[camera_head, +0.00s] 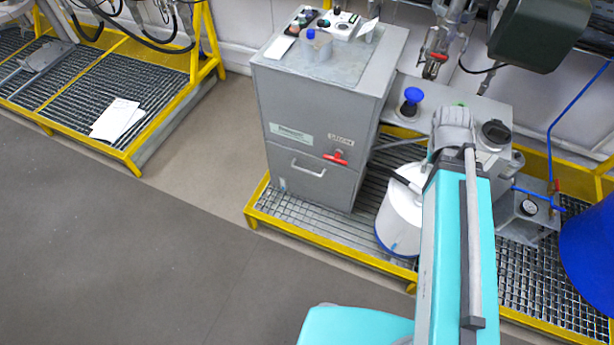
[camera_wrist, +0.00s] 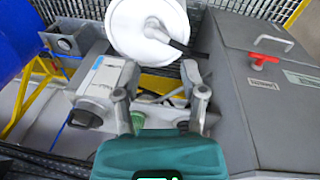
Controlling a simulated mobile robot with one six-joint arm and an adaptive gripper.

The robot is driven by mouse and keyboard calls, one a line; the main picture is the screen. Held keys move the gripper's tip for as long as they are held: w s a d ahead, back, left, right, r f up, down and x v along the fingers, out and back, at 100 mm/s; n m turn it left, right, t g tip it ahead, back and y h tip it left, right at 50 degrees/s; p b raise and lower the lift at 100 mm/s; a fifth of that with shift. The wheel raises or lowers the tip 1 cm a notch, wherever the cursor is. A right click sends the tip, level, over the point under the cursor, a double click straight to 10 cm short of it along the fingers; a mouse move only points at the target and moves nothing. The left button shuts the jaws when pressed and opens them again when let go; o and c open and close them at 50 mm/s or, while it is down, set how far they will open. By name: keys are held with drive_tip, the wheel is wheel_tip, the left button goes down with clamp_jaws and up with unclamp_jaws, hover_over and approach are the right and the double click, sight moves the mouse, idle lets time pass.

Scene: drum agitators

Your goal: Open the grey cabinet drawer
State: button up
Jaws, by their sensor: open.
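The grey cabinet (camera_head: 320,112) stands on a yellow-edged grating in the middle of the head view. Its lower front is the drawer (camera_head: 310,182), which looks shut and flush. The drawer has a pale bar handle (camera_head: 308,169), with a red latch (camera_head: 337,157) above it to the right. In the wrist view the cabinet is at the right, with the handle (camera_wrist: 275,41) and red latch (camera_wrist: 263,60) near the top. My gripper (camera_wrist: 161,106) is open and empty, beside the cabinet and apart from the handle. In the head view my arm hides the gripper.
A white drum (camera_head: 399,222) stands right of the cabinet, close to my arm; it also shows in the wrist view (camera_wrist: 140,28). A blue drum (camera_head: 590,250) is at far right. Papers (camera_head: 116,118) lie on the left grating. The grey floor (camera_head: 150,230) before the cabinet is clear.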

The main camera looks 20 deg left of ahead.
drive_tip(key=w+a+f+n+t+h+b, duration=0.2)
drive_tip(key=a+f+b, duration=0.2)
drive_tip(key=f+b, duration=0.3)
drive_tip(key=w+a+f+n+t+h+b, duration=0.1)
drive_tip(key=w+a+f+b, duration=0.1)
drive_tip(key=a+f+b, duration=0.4)
drive_tip(key=n+t+y+b, duration=0.3)
drive_tip(key=n+t+b, duration=0.95)
drive_tip(key=b, duration=2.75)
approach(306, 171)
drive_tip(key=s, duration=0.3)
drive_tip(key=shift+s+a+r+n+g, duration=0.2)
drive_tip(key=shift+r+n+g, duration=0.05)
drive_tip(key=shift+w, duration=0.1)
drive_tip(key=b+x, duration=0.3)
drive_tip(key=x, duration=1)
drive_tip(key=shift+w+d+f, duration=0.1)
drive_tip(key=shift+w, duration=0.25)
clamp_jaws()
